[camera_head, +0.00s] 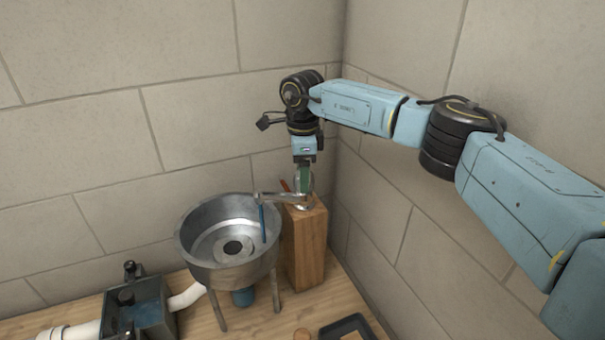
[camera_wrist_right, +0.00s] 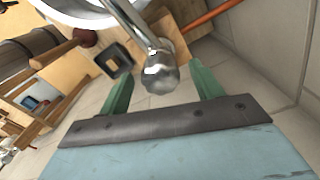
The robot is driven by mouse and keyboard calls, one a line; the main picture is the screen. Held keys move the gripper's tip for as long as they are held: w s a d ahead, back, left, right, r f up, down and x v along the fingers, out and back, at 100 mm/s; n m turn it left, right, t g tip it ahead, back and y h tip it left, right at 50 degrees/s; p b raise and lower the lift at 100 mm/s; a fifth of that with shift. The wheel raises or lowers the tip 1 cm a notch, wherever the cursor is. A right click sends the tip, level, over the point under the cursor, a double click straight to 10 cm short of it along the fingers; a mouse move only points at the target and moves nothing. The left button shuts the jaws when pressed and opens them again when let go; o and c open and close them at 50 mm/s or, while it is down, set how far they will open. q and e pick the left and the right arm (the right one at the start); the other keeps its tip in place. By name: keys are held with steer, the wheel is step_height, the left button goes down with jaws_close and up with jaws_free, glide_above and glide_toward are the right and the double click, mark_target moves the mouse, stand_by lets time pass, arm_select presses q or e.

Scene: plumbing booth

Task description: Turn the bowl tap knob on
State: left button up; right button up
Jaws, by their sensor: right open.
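The metal bowl (camera_head: 205,268) stands on legs. The bowl tap (camera_head: 268,197) sits on a tall wooden block (camera_head: 306,250) at the bowl's right, with its spout reaching over the bowl. My right gripper (camera_head: 304,183) points down over the tap on the block. In the right wrist view the rounded metal knob end of the tap (camera_wrist_right: 160,72) lies between the two green fingers of my right gripper (camera_wrist_right: 163,86). The fingers are open, with a gap visible on both sides. The knob is partly hidden in the head view. My left gripper is not in view.
A thin blue strip (camera_head: 262,222) hangs below the spout's end. An orange rod (camera_wrist_right: 212,14) runs close behind the tap. A dark box (camera_head: 140,305) with white pipe (camera_head: 187,297) stands left of the bowl. The wall corner is close behind and right.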

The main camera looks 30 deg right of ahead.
step_height(320, 180, up, 13)
steer(key=b, duration=0.1)
steer(key=shift+f, duration=0.2)
stand_by(0.4)
